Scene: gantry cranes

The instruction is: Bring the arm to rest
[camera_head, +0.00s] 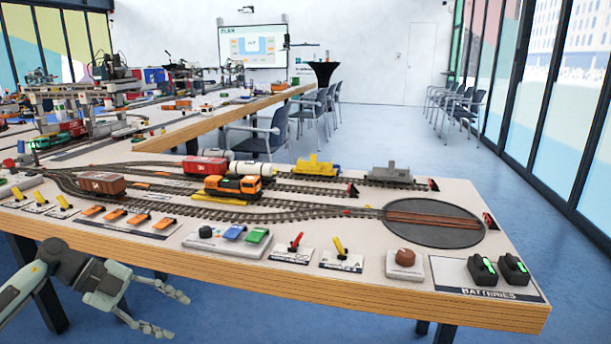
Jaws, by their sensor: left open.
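My left gripper (160,309) shows at the lower left, in front of the table's front edge and below its top. Its two fingers are apart and nothing is between them. My left arm comes in from the left edge of the view. The gripper appears clear of the table (330,278). My right gripper is not in view.
The table bears an orange locomotive (233,187), a brown wagon (101,183), a turntable (433,226), a yellow lever (341,247), a red lever (295,242) and two batteries (498,269). Chairs (268,135) stand behind. Blue floor (230,325) lies open in front.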

